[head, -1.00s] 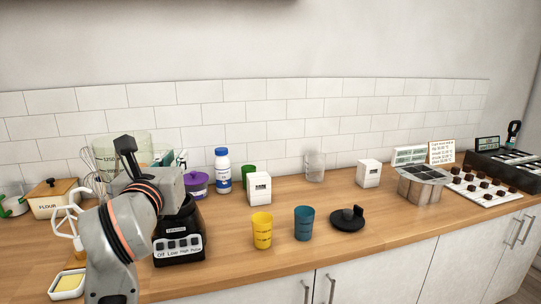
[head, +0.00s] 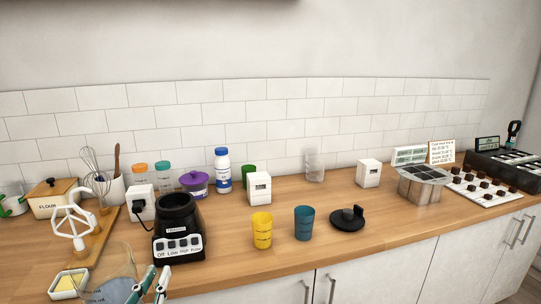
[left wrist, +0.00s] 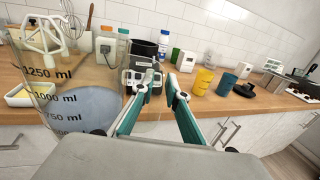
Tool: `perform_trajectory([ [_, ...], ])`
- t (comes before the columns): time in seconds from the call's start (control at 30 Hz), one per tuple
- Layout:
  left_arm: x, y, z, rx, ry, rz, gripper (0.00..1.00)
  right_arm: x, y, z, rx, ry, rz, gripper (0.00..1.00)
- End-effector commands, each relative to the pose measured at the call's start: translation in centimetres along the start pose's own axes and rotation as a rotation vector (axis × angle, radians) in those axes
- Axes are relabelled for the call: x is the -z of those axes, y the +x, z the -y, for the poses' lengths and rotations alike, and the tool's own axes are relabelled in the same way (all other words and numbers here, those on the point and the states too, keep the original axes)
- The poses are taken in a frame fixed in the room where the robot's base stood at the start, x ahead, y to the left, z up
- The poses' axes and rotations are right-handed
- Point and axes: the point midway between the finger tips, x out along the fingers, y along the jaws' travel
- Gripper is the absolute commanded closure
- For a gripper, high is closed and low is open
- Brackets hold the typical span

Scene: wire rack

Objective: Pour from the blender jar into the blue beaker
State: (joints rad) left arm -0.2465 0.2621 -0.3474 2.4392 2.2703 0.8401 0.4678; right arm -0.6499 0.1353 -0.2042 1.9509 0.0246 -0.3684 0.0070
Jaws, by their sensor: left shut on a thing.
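The clear blender jar (head: 108,284) is at the bottom left of the head view, partly cut off, in front of the counter edge. It fills the left of the left wrist view (left wrist: 75,85), with volume marks and pale bluish contents low inside. My left gripper (head: 152,284), also in the left wrist view (left wrist: 162,88), is shut on the jar at its side; the exact grip point is unclear. The blue beaker (head: 304,224) stands upright on the counter, well right of the jar, and shows in the left wrist view (left wrist: 227,84). My right gripper is out of view.
The black blender base (head: 178,240) stands between jar and beakers. A yellow beaker (head: 262,231) is just left of the blue one, a black lid (head: 348,219) just right. A butter dish (head: 67,284) and white mixer beater (head: 72,222) are near the jar.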

Motion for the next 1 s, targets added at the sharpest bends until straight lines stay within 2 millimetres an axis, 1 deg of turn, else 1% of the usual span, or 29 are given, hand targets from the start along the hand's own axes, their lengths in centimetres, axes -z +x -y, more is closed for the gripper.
perform_trajectory([
  [0.03, 0.9, -0.7, -0.3, 0.0, 0.013, 0.004, 1.0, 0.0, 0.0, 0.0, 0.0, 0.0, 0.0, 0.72],
  [0.2, 4.2, -2.5, -0.7, 0.008, 0.012, 0.004, 1.0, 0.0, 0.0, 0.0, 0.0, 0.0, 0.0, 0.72],
  [0.37, 6.5, -3.8, -1.1, 0.012, 0.011, 0.006, 1.0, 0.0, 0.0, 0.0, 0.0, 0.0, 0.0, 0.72],
  [1.0, 6.4, -3.5, -0.8, 0.023, 0.016, 0.005, 1.0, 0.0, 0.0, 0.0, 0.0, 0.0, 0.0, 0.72],
])
